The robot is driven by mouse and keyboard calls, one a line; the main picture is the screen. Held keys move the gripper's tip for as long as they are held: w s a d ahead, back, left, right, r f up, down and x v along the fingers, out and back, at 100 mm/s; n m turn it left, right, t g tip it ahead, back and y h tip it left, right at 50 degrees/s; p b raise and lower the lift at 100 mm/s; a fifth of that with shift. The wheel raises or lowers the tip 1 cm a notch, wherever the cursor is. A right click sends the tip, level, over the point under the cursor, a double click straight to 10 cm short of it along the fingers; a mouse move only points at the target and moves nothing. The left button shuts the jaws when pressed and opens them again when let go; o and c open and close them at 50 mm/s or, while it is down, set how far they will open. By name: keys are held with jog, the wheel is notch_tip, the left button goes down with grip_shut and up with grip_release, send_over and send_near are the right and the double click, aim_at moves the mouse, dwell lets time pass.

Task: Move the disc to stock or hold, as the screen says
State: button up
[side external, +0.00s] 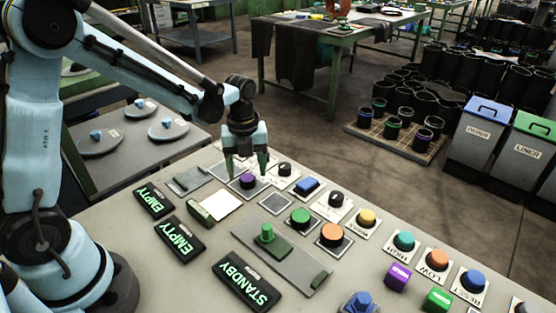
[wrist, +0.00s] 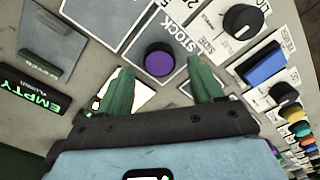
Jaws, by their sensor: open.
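A purple disc (side external: 247,181) sits on a grey square pad. In the wrist view the disc (wrist: 159,60) lies on a pad (wrist: 128,43) whose edge reads STOCK. My gripper (side external: 246,171) is open above the disc, its green fingers to either side; in the wrist view the gripper (wrist: 160,68) has an empty gap, with the disc between the fingertips. I cannot tell how high the tips are. A bright pale panel (side external: 215,204) is beside the pad; my left finger partly hides it in the wrist view. Dark displays read EMPTY (side external: 152,201), EMPTY (side external: 180,239) and STANDBY (side external: 247,281).
A black knob (side external: 284,169) and a blue rocker (side external: 307,186) stand close to the disc's right. Green (side external: 300,216) and orange (side external: 332,233) round pieces sit nearer the front. A grey plate with a green knob (side external: 266,234) and several coloured buttons fill the front and right.

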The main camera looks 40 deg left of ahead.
aim_at(247, 178)
notch_tip(247, 178, up, 9)
jog(key=s+d+n+t, duration=0.1)
jog(key=s+n+t, duration=0.2)
jog(key=n, duration=0.9)
jog(key=s+d+r+n+t, duration=0.1)
jog(key=s+n+t, duration=0.3)
jog(key=n, duration=0.9)
jog(key=s, duration=0.3)
jog(key=shift+s+d+r, duration=0.15)
jog(key=shift+d+r, duration=0.15)
